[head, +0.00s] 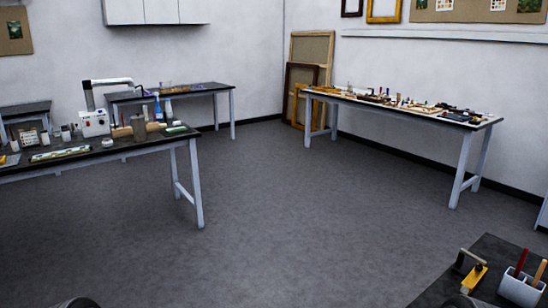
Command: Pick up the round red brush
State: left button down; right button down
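A red stick, perhaps a brush handle (521,262), stands tilted in a light grey holder (521,290) at the bottom right in the head view. Its lower end is hidden inside the holder, so I cannot tell whether it is a round brush. A tan wooden handle (540,272) stands beside it in the same holder. Small items on the long right table are too small to tell apart. Neither of my grippers shows.
The holder stands on a dark bench (490,252) beside a yellow and black tool (473,279). A long table (480,122) stands along the right wall, and a cluttered table (150,145) stands at left. Frames (311,62) lean in the corner. The grey floor (290,220) between is clear.

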aim_at(521, 263)
jog(key=k+j+z, duration=0.1)
jog(key=z, duration=1.25)
jog(key=i+l, duration=0.55)
